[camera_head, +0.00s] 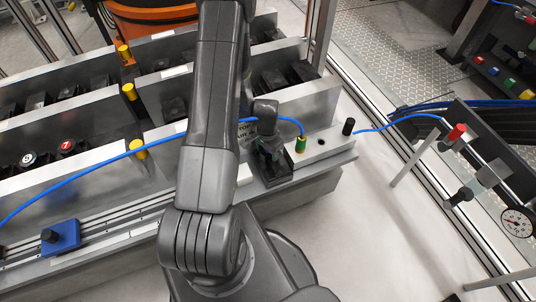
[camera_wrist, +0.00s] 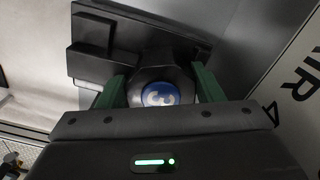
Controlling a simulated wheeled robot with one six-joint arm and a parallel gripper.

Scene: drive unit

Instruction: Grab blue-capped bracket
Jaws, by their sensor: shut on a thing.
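The blue-capped bracket (camera_wrist: 159,94) is in the middle of the wrist view. Its round blue cap carries a white number, apparently a 3, inside a dark collar. My gripper (camera_wrist: 161,84) has its two green fingers on either side of the dark collar, shut on it. A dark stepped block (camera_wrist: 130,37) lies behind the cap. In the head view my gripper (camera_head: 270,147) is low over a dark holder at the right end of the front rail. The blue cap cannot be made out there, and my arm hides part of the rail.
A blue cable (camera_head: 120,160) crosses the rack behind my arm. Red and white numbered caps (camera_head: 66,146) sit in slots at left. A blue slider (camera_head: 61,238) is on the front rail.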

